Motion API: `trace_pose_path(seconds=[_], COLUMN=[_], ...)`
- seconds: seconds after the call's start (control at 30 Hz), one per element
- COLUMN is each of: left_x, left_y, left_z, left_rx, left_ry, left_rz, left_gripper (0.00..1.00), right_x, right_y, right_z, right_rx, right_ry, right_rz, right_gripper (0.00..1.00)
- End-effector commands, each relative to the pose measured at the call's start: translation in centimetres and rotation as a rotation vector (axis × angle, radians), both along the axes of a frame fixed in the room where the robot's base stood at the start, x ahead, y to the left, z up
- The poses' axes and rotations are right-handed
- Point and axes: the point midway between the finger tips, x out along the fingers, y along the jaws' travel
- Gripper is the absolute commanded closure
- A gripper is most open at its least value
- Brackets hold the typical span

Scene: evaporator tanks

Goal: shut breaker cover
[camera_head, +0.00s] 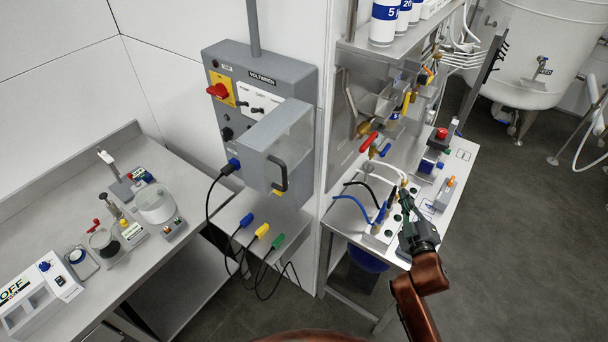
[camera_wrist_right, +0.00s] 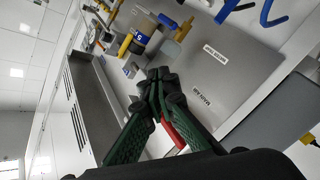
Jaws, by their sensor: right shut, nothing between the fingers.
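I cannot tell whether the cover is fully seated. My right gripper (camera_head: 407,204) is over the steel bench, right of the panel and apart from the cover. Its green fingers are closed together and empty; the fingertips also show in the right wrist view (camera_wrist_right: 160,78). My left gripper is out of view.
A red rotary switch (camera_head: 217,91) is at the panel's upper left. Blue, yellow and green plugs (camera_head: 262,230) with black cables sit below it. The steel bench (camera_head: 458,180) holds valves and hoses. A left counter (camera_head: 60,185) carries lab devices.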

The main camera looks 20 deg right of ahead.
Motion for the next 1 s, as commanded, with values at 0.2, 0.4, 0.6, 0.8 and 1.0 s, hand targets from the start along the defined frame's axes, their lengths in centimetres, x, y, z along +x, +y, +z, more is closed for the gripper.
trace_pose_path(seconds=[0.2, 0.4, 0.6, 0.8, 1.0], left_x=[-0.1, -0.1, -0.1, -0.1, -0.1], left_y=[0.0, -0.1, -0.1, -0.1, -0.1], left_z=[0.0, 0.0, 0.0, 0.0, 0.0], left_rx=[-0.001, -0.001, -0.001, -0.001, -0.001], left_ry=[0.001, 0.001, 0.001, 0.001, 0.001], left_rz=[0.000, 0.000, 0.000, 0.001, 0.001], left_gripper=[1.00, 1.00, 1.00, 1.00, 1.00], right_x=[2.2, -0.9, -5.4, -8.2, -9.1], right_y=[3.6, 11.5, 18.3, 20.4, 20.3], right_z=[16.9, 27.5, 29.8, 27.5, 25.9], right_rx=[-0.482, -1.015, -1.548, -1.942, -2.110], right_ry=[-0.419, -0.781, -1.050, -1.184, -1.223], right_rz=[0.171, 0.351, 0.543, 0.723, 0.821], right_gripper=[1.00, 1.00, 1.00, 1.00, 1.00])
